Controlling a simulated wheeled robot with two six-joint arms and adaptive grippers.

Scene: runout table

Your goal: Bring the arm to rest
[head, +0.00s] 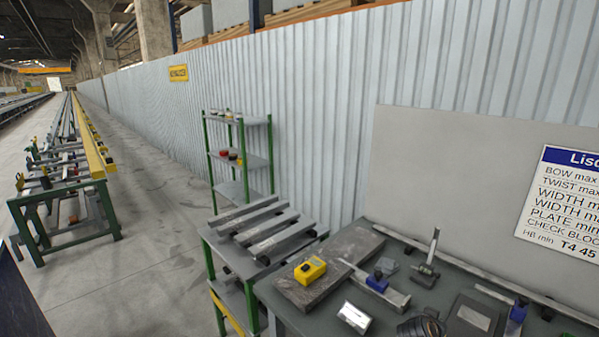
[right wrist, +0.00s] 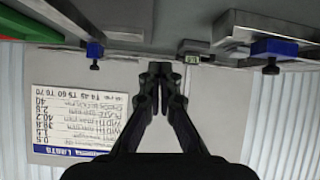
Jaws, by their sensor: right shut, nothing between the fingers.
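My right gripper (right wrist: 158,75) shows in the right wrist view, its two black fingers together and nothing between them. That view looks upside down, with the bench edge along its top and the printed sign (right wrist: 80,118) to the left behind the fingers. The fingertips appear near the bench edge; I cannot tell the gap. A dark rounded shape (head: 422,325) at the bottom edge of the head view is cut off, and I cannot tell what it is. My left gripper is in neither view.
The grey bench (head: 295,318) carries a yellow tape measure (head: 310,269), a steel bar with a blue clamp (head: 377,282) and an upright gauge (head: 428,262). A board with a sign (head: 560,205) stands behind. A green shelf rack (head: 240,160) is further back.

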